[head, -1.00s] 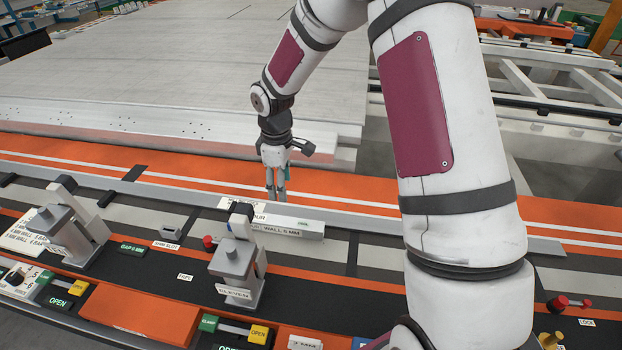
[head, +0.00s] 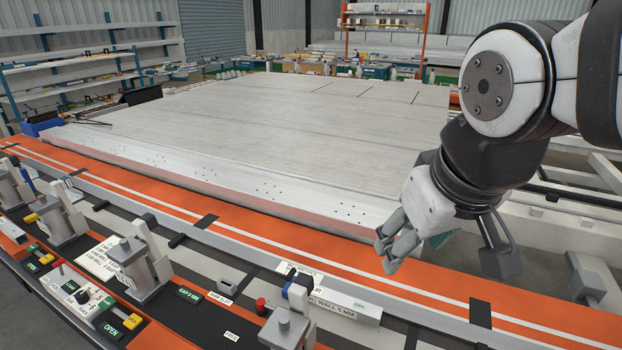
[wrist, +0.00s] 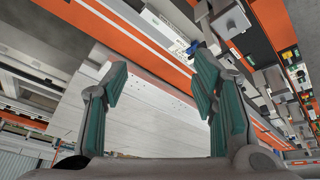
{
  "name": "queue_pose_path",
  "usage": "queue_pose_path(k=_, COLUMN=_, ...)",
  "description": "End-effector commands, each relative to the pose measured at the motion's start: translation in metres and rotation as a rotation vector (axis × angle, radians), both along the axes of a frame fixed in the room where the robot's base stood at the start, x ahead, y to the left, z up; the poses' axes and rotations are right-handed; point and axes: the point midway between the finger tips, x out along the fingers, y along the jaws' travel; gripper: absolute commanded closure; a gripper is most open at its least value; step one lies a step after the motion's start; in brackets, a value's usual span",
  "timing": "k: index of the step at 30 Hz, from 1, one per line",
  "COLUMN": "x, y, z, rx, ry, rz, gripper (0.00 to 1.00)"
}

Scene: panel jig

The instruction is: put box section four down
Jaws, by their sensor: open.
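A short grey box section (head: 345,305) with a "WALL 5 MM" label lies at the lower middle of the head view, on the bench beside a clamp. Its near end is partly hidden by the clamp. I cannot read its full label. My gripper (head: 392,252) is raised above the orange strip, to the right of and above the section, apart from it. In the wrist view my gripper (wrist: 160,90) has its green-padded fingers spread wide with nothing between them.
A large pale panel (head: 290,130) fills the middle behind the orange strip (head: 290,248). Several grey clamps, one at the left (head: 138,268), stand along the near bench, with a red knob (head: 261,305) by the section. The orange strip is mostly clear.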

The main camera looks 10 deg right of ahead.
Motion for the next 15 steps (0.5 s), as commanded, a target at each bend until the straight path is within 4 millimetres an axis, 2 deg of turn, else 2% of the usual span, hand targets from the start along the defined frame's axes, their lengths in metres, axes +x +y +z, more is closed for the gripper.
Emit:
queue_pose_path(k=3, x=-0.023, y=0.003, z=0.003, rx=0.053, ry=-0.043, rz=-0.044, gripper=0.47)
queue_pose_path(k=6, x=-0.034, y=0.004, z=0.003, rx=0.084, ry=-0.06, rz=-0.067, gripper=0.47)
queue_pose_path(k=15, x=-0.038, y=0.005, z=0.003, rx=0.098, ry=-0.067, rz=-0.079, gripper=0.47)
